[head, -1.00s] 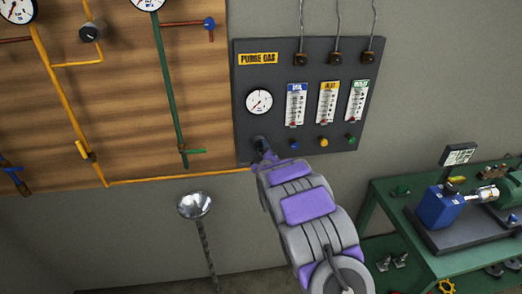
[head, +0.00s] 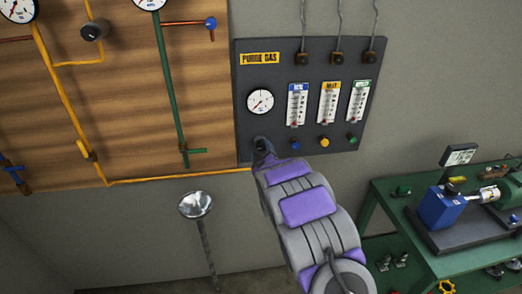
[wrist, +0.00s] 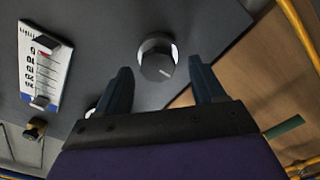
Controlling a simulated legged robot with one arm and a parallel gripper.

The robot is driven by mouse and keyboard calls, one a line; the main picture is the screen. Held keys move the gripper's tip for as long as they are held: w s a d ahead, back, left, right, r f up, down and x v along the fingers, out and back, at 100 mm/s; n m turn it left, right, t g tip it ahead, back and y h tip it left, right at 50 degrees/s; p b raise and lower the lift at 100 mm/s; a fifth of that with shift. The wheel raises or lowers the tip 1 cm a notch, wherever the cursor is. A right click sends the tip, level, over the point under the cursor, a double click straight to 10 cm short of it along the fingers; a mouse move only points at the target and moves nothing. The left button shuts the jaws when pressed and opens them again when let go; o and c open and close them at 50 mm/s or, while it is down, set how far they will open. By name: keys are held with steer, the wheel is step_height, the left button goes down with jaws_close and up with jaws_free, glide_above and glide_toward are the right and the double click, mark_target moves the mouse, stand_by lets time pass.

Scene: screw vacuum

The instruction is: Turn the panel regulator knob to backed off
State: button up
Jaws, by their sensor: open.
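The dark grey purge gas panel (head: 300,75) hangs on the wall right of the wooden board. Its regulator knob (wrist: 158,60) is a dark round knob with a pale pointer line and a light patch around its edge, in the upper middle of the wrist view. In the head view my arm and gripper mostly hide the knob. My gripper (wrist: 163,88) is open, one finger to each side below the knob. The knob shows between and just beyond the fingertips; whether they touch it cannot be told. A round gauge (head: 260,101) sits above the knob.
Three flow meters (head: 328,102) with small blue, yellow and green knobs sit right of the gauge. A yellow pipe (head: 180,178) runs just below the panel's left corner. A green bench (head: 400,215) with a blue device stands at the right.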

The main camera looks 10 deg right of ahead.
steer(key=s, duration=1.5)
steer(key=shift+s+p, duration=0.2)
steer(key=shift+p, duration=0.2)
steer(key=shift+f, duration=0.1)
